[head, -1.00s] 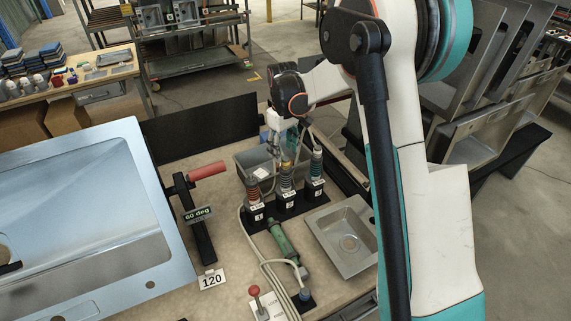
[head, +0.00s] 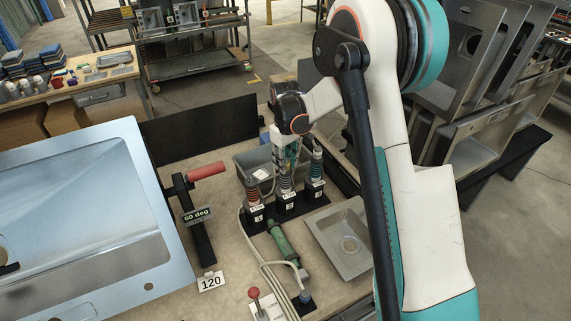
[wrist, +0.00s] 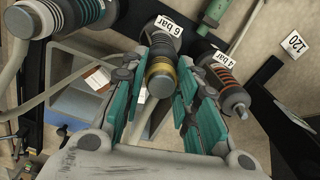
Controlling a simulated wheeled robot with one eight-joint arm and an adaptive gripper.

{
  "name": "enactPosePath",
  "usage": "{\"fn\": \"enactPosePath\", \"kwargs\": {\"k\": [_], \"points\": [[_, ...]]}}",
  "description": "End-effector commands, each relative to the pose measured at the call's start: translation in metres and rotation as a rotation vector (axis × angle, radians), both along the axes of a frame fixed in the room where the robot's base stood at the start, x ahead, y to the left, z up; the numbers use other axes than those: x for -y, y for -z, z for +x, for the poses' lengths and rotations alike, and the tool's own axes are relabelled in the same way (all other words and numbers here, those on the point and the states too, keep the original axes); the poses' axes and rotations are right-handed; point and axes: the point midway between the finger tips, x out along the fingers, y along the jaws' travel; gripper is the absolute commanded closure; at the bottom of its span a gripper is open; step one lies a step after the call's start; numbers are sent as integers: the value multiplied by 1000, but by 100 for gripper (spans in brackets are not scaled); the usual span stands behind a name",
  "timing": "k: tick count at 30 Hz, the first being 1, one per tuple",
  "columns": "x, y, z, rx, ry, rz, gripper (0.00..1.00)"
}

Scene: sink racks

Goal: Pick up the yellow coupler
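The yellow coupler (wrist: 160,72) is the middle of three couplers, with a gold-yellow band below dark rings and a "6 bar" label at its base. In the wrist view it sits between the two teal-padded fingers of my gripper (wrist: 164,82). The fingers are open on either side of it, with a small gap at the left; contact at the right finger is unclear. In the head view my gripper (head: 286,158) is over the middle coupler's upper part and hides its yellow band. The coupler still stands upright in its holder (head: 287,206).
An orange coupler (wrist: 222,75) and a green coupler (head: 316,165) flank it closely. A grey bin (head: 250,159) lies behind, a small sink (head: 340,240) at right. A green cylinder (head: 281,240), hoses and a red-knobbed lever (head: 254,293) are in front. A large sink (head: 90,220) fills the left.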

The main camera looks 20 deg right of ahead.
Motion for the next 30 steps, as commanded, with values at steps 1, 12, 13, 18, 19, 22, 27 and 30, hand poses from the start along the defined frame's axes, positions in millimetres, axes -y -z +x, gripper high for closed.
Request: {"fn": "enactPosePath", "kwargs": {"k": [1,12,13,18,19,22,27,30], "points": [[0,0,0,-1,0,0,93],[0,-4,-1,-1,0,0,93],[0,-6,-1,-1,0,0,93],[0,-26,0,-1,0,0,93],[0,-31,-1,-1,0,0,93],[0,-53,-1,-1,0,0,93],[0,-100,-1,-1,0,0,93],[0,-127,-1,-1,0,0,93]]}}
